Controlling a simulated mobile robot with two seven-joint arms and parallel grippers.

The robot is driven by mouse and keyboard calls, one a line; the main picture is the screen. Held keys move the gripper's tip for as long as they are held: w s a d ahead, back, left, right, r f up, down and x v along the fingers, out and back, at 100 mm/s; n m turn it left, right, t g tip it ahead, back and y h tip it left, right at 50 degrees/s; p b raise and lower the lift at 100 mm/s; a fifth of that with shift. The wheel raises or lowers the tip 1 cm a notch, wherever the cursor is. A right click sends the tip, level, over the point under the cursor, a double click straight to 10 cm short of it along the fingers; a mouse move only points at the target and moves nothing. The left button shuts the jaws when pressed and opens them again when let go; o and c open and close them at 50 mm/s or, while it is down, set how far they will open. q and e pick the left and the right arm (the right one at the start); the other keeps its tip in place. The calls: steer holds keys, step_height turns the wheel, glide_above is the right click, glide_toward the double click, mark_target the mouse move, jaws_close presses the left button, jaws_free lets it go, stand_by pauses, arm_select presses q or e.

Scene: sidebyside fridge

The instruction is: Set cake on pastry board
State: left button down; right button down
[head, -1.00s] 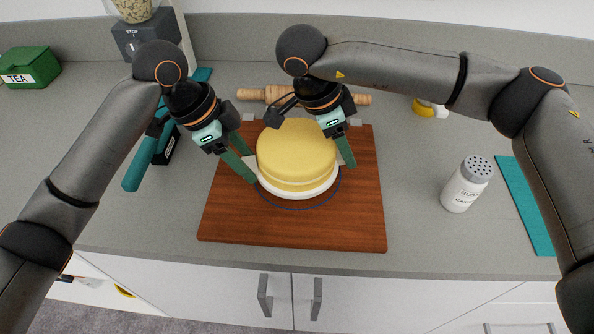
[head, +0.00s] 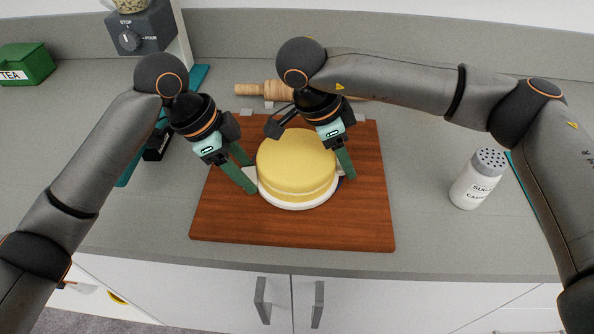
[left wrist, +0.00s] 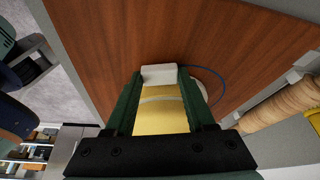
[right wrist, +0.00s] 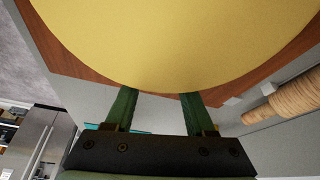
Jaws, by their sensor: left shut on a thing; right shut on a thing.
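A round yellow layered cake (head: 296,160) rests on a white plate with side tabs (head: 297,205), over the brown wooden pastry board (head: 290,230). My left gripper (head: 250,178) is shut on the plate's left tab, which also shows between its fingers in the left wrist view (left wrist: 159,73). My right gripper (head: 346,170) is shut at the plate's right side, its tab mostly hidden. The cake fills the upper part of the right wrist view (right wrist: 180,40). A blue ring on the board shows in the left wrist view (left wrist: 222,84). Whether the plate touches the board is unclear.
A rolling pin (head: 262,90) lies behind the board. A sugar shaker (head: 478,178) stands at the right, near my right arm. A green tea box (head: 25,62) and a dispenser (head: 140,35) stand at the back left. The counter's front edge is just before the board.

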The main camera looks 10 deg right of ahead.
arm_select(q)
steer(key=c, duration=0.7)
jaws_free()
steer(key=shift+s+d+f, duration=0.1)
steer(key=shift+d, duration=0.15)
arm_select(e)
steer(key=c, duration=0.7)
jaws_free()
steer(key=shift+a+f, duration=0.2)
steer(key=shift+a, duration=0.05)
arm_select(q)
steer(key=o, duration=0.5)
steer(key=shift+a, duration=0.1)
steer(key=shift+c, duration=0.2)
arm_select(e)
steer(key=o, duration=0.5)
steer(key=shift+d, duration=0.15)
steer(key=shift+c, duration=0.2)
steer(key=shift+r, duration=0.1)
arm_select(q)
steer(key=v, duration=1.2)
arm_select(e)
steer(key=v, duration=1.2)
steer(key=shift+d, duration=0.1)
